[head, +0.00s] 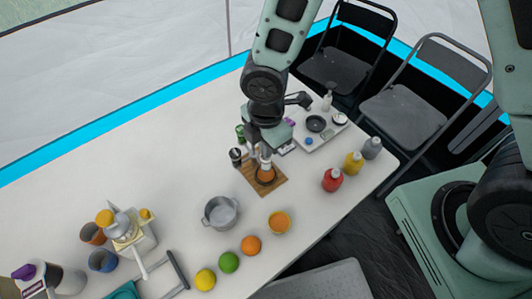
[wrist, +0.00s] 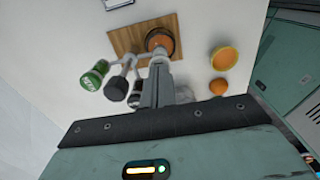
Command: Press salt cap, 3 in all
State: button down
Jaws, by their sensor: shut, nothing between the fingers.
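My gripper (head: 265,160) is shut and empty, pointing down over the wooden board (head: 248,181). In the wrist view its closed fingers (wrist: 158,68) end just below a round orange-brown item (wrist: 160,41) on the board. Another dark-topped container (wrist: 137,91) is partly hidden by the fingers. No salt label is readable, so I cannot tell which cap is the salt's. I cannot tell whether the fingers touch anything.
A tray (head: 302,141) sits behind. The table's left middle is clear.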

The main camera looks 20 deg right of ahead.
jog(key=shift+f+b, duration=0.35)
jog(key=shift+f, duration=0.15)
jog(key=shift+r, duration=0.15)
jog(key=shift+r+p, duration=0.35)
jog(key=shift+p, duration=0.1)
jog(key=shift+f+b, duration=0.35)
jog(key=shift+f, duration=0.05)
dwell(0.7)
jog(key=shift+r+p, duration=0.4)
jog(key=shift+p, duration=0.05)
notch_tip(320, 180, up, 6)
jog(key=p, duration=0.5)
dwell(0.3)
dwell(0.4)
